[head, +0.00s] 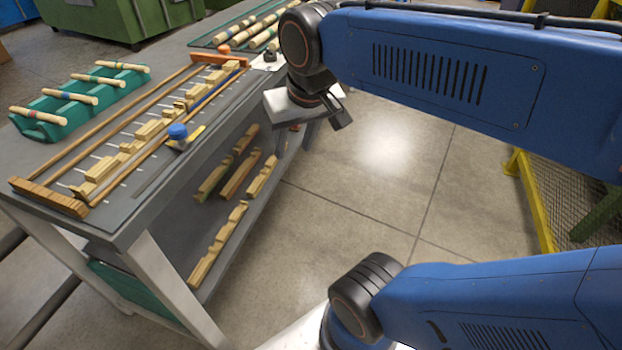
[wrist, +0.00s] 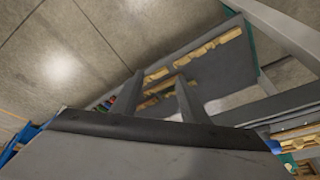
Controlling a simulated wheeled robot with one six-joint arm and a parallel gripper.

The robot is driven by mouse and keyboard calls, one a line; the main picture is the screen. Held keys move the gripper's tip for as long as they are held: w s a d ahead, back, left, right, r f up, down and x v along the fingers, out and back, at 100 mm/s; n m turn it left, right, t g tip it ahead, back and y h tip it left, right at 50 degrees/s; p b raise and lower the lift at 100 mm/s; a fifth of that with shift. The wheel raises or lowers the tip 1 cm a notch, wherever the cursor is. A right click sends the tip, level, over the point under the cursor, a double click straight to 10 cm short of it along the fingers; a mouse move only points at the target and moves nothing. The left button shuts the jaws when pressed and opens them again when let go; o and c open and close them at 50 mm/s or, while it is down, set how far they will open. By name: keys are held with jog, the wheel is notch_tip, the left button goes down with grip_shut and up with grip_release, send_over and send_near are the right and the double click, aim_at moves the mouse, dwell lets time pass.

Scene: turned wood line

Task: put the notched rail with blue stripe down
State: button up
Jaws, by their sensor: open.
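My gripper (head: 338,112) hangs beside the right edge of the workbench, over the lower shelf side. In the wrist view its two fingers (wrist: 159,97) are apart with nothing held between them. Several notched wooden rails lie on the bench's lower shelf: a front one (head: 218,243) and others behind it, such as the middle rail (head: 240,176). They also show beyond the fingers in the wrist view, one at the upper right (wrist: 217,42). I cannot make out a blue stripe on any of them.
The benchtop (head: 150,190) carries a long wooden frame (head: 50,198) with notched blocks and a blue knob (head: 177,131). A teal rack (head: 45,128) holds banded dowels. Yellow fencing (head: 530,200) stands at the right. The floor between is clear.

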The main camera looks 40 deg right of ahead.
jog(key=s+f+n, duration=0.1)
jog(key=s+f, duration=0.4)
jog(key=f, duration=0.1)
jog(key=shift+s+d+f+n+t, duration=0.15)
jog(key=shift+d+f+n+t, duration=0.15)
jog(key=shift+n+t, duration=0.1)
dwell(0.8)
